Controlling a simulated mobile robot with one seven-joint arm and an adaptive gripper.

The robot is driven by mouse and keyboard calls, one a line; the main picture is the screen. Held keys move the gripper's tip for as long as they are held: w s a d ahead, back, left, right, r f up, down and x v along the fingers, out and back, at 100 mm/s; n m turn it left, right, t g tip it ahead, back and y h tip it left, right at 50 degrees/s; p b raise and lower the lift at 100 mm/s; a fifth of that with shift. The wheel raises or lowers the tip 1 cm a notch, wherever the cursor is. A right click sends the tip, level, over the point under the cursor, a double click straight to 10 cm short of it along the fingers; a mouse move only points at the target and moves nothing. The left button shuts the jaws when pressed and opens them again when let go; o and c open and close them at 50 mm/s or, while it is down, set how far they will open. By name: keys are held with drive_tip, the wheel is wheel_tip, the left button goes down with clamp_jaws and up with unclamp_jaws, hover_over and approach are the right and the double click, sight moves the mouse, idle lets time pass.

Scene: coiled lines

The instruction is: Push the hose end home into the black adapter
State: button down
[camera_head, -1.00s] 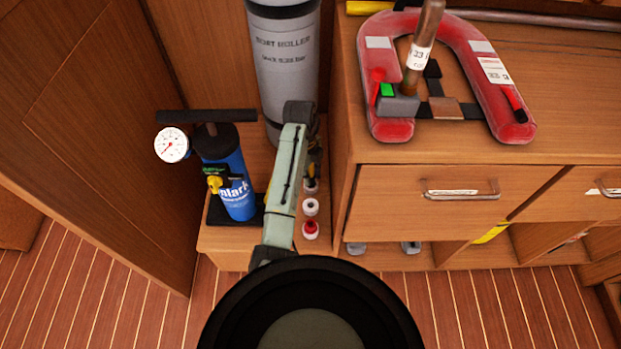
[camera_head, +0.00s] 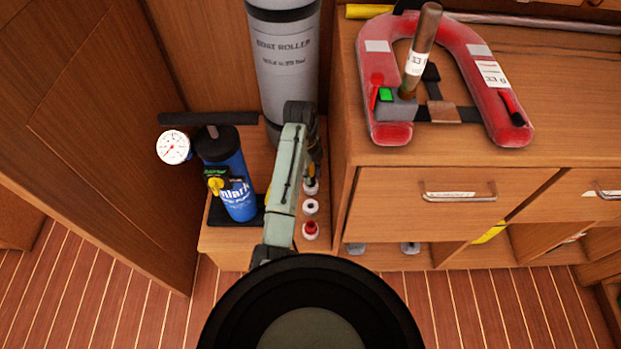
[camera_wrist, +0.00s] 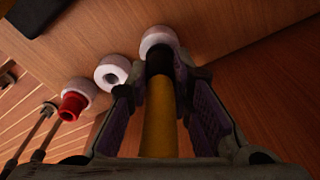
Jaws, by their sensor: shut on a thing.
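My gripper (camera_wrist: 162,88) is shut on the yellow hose (camera_wrist: 159,125), with a finger on each side of it. The hose has a black end (camera_wrist: 158,62) that meets a white round fitting (camera_wrist: 158,38) at the top of the wrist view. I cannot tell where the hose's black end stops and a black adapter starts, or how deep it sits. In the head view my gripper (camera_head: 316,160) is partly hidden behind my arm, above the topmost white fitting (camera_head: 311,187).
A second white fitting (camera_head: 311,206) and one with a red insert (camera_head: 310,230) stand in a row on the wooden ledge.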

sight(311, 170)
wheel_tip(311, 170, up, 4)
drive_tip(key=p, duration=0.4)
idle(0.4)
